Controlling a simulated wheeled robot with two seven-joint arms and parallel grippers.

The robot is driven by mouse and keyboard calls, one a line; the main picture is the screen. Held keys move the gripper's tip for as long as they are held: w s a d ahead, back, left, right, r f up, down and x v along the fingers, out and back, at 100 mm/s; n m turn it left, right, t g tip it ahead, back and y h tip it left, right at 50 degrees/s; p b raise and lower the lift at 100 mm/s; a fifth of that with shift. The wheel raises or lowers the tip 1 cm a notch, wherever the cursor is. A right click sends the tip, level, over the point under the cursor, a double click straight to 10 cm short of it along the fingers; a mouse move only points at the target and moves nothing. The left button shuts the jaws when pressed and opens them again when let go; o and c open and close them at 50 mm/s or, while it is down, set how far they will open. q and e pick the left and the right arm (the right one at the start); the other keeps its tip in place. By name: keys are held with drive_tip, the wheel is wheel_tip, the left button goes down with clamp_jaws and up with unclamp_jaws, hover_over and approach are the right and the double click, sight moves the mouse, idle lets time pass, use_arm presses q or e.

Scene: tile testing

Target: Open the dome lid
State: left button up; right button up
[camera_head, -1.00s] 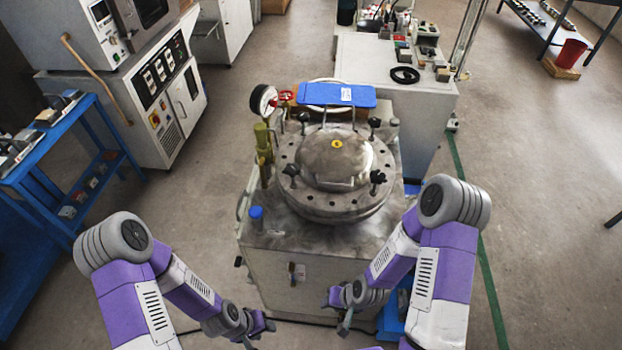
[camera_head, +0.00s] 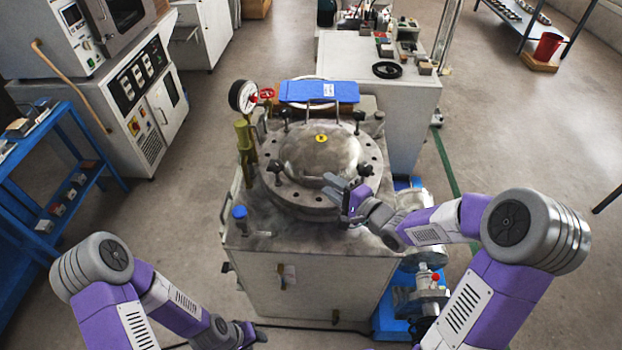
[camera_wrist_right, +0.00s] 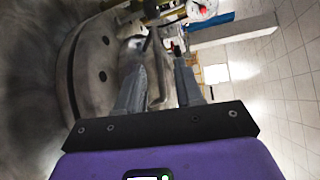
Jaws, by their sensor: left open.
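The dome lid (camera_head: 310,155) is a round grey metal dome with a yellow mark on top. It lies closed on the bolted flange (camera_head: 283,196) of the vessel. Black-knobbed clamps (camera_head: 278,168) stand around its rim. My right gripper (camera_head: 340,188) is at the front right of the lid, close to the rim, with its fingers apart. The right wrist view shows its two fingers (camera_wrist_right: 160,70) spread, with part of the metal vessel behind and between them. I cannot tell whether they touch it. My left gripper (camera_head: 257,334) is low, in front of the cabinet, away from the lid.
The vessel sits on a grey cabinet (camera_head: 300,275). A pressure gauge (camera_head: 243,96) and valve stand at its left back, with a blue board (camera_head: 318,91) behind. A blue-capped fitting (camera_head: 240,215) is at the front left. A pump (camera_head: 422,295) stands to the right.

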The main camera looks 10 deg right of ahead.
drive_tip(key=b+x, duration=0.2)
drive_tip(key=x, duration=0.4)
drive_tip(key=shift+w+a+f, duration=0.15)
drive_tip(key=shift+w+a, duration=0.05)
drive_tip(key=shift+w, duration=0.15)
clamp_jaws()
